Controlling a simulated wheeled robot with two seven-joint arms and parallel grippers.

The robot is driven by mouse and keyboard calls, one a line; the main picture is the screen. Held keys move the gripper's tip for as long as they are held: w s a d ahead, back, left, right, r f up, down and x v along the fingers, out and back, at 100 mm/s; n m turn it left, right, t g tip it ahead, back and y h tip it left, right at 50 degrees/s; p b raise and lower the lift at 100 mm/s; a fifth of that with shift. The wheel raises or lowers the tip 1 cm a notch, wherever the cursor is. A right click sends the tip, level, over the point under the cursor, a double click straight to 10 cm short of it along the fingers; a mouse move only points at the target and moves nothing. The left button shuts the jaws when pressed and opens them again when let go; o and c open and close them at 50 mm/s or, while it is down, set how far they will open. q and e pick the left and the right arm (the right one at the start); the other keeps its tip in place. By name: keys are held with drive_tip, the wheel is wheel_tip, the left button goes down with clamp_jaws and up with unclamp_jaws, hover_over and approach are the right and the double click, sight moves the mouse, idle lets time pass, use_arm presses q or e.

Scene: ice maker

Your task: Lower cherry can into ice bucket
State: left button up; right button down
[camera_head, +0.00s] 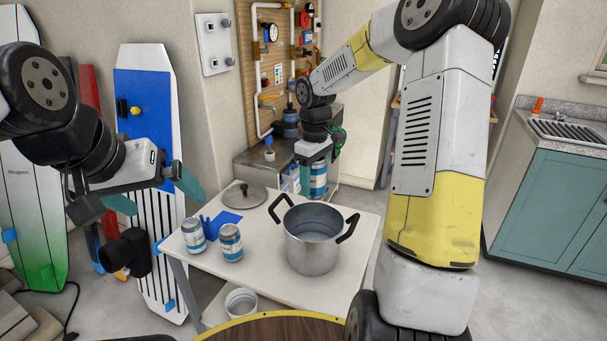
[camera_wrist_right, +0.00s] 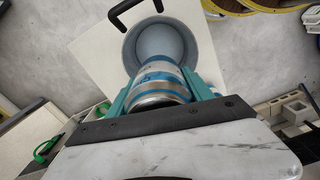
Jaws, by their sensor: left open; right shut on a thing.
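The ice bucket looks like a steel pot (camera_head: 312,247) with two black handles, standing on the white table. My right gripper (camera_head: 318,166) is shut on a blue and white can (camera_head: 318,182), held upright near the pot's far rim. In the right wrist view the can (camera_wrist_right: 158,84) sits between the fingers (camera_wrist_right: 160,90), with the round grey pot (camera_wrist_right: 157,42) beyond it. My left gripper (camera_head: 160,205) is open and empty at the left, apart from the table things.
Two similar cans (camera_head: 194,236) and (camera_head: 231,242) stand left of the pot on the white table (camera_head: 265,272). A metal lid (camera_head: 244,196) and a blue item (camera_head: 221,223) lie behind them. A white bucket (camera_head: 241,303) is below, and a round wooden table (camera_head: 285,330) is in front.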

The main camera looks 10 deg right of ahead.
drive_tip(key=shift+f, duration=9.75)
drive_tip(key=shift+f, duration=2.4)
